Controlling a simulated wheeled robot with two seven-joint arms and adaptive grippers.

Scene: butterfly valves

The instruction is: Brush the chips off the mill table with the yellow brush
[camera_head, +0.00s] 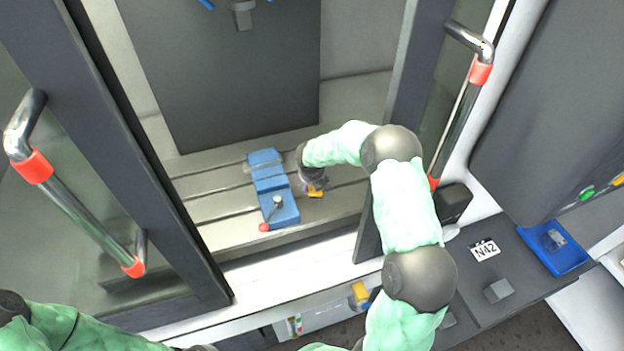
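The mill table (215,207) is a grey slotted surface inside the open machine. A blue vise (270,184) with a red-tipped handle stands on it. My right arm reaches in through the door opening, and my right gripper (314,183) is low over the table, just right of the vise. It appears shut on the yellow brush (317,193), of which only a small yellow part shows at the fingertips. I cannot make out separate chips at this size. My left arm shows at the bottom left, its gripper fingers out of the picture.
Door frames with red-ended handles (88,215) (463,110) flank the opening. The spindle (242,14) hangs above at the back. A grey side shelf (500,255) holds a blue tray (560,256), an N42 label and a grey block (498,290). A yellow item (360,292) is below the front sill.

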